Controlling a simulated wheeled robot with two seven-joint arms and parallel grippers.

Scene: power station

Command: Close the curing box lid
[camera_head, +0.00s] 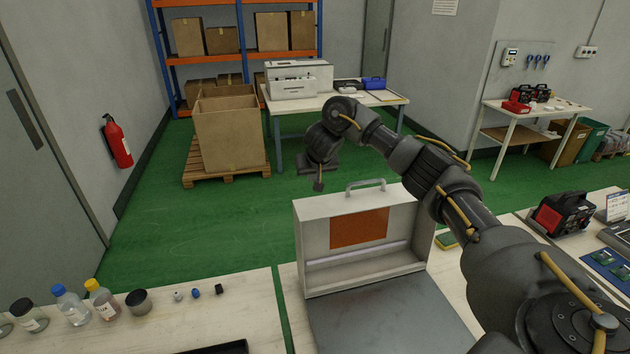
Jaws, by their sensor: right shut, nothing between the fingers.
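The curing box stands open on the near table. Its white, shallow lid (313,222) is upright, with a metal handle (366,183) on its top edge and an orange panel (358,228) on the inner face toward me. A flat grey surface (385,315) extends from the lid's foot toward me and is cut off by the bottom edge. My right gripper (318,186) hangs pointing down, shut and empty, above and apparently beyond the lid's top edge, left of the handle. It looks clear of the lid. My left gripper is not in view.
Bottles (70,305) and small parts (195,293) line the left table. A red-black device (563,213) and a yellow-green sponge (446,240) are at right. Beyond are green floor, a large carton (228,130) on a pallet and a table with a printer (297,79).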

